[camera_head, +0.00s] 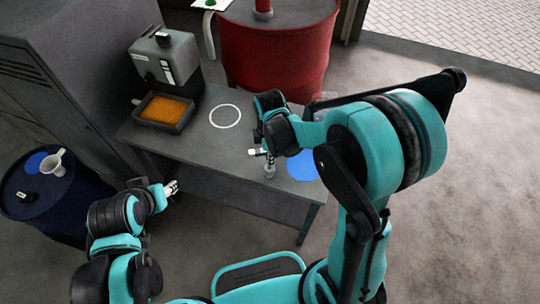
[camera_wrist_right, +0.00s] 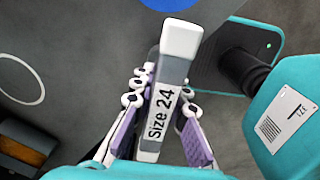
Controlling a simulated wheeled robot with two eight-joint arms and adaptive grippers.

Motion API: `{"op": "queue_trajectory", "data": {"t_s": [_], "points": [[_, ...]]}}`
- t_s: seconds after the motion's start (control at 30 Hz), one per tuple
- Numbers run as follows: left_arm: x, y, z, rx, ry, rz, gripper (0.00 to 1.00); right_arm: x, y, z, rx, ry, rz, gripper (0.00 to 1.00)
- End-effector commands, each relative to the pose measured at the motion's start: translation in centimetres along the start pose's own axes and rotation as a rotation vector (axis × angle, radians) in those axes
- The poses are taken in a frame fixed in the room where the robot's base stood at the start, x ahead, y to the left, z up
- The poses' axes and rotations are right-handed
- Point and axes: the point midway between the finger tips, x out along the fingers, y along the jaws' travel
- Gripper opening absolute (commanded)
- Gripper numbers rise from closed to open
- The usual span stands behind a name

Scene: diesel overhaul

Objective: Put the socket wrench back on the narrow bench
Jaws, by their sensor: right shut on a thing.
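The socket wrench (camera_wrist_right: 165,95) has a grey body with a white end and a "Size 24" label. My right gripper (camera_wrist_right: 157,115) is shut on it, one finger on each side. In the head view the wrench (camera_head: 269,169) shows below my right gripper (camera_head: 266,150), over the front right of the narrow grey bench (camera_head: 190,150). I cannot tell whether its lower end touches the bench top. A blue disc mark (camera_head: 302,166) lies just right of it, partly hidden by my right arm. My left gripper (camera_head: 172,187) is in front of the bench, away from the wrench; its jaw state is unclear.
A grey machine (camera_head: 165,57) and a tray of orange liquid (camera_head: 165,110) stand on the bench's left. A white ring mark (camera_head: 225,116) surrounds bare bench top. A red drum (camera_head: 277,50) stands behind. A blue drum (camera_head: 50,200) with a white funnel (camera_head: 54,160) is at left.

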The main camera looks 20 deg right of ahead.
Motion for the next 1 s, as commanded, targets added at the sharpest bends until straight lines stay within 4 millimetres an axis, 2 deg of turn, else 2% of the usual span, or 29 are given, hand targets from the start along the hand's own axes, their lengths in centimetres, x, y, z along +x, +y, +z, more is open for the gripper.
{"op": "queue_trajectory", "data": {"t_s": [0.53, 1.0], "points": [[0.2, 0.0, 0.1, 0.0, 0.0, 0.0, 0.44, 0.1, 0.0, -0.1, 0.0, 0.0, 0.0, 0.0], [1.5, 0.0, 1.1, 0.0, 0.0, 0.0, 0.44, 1.9, 0.0, -0.1, 0.0, 0.0, 0.0, 0.0]]}}
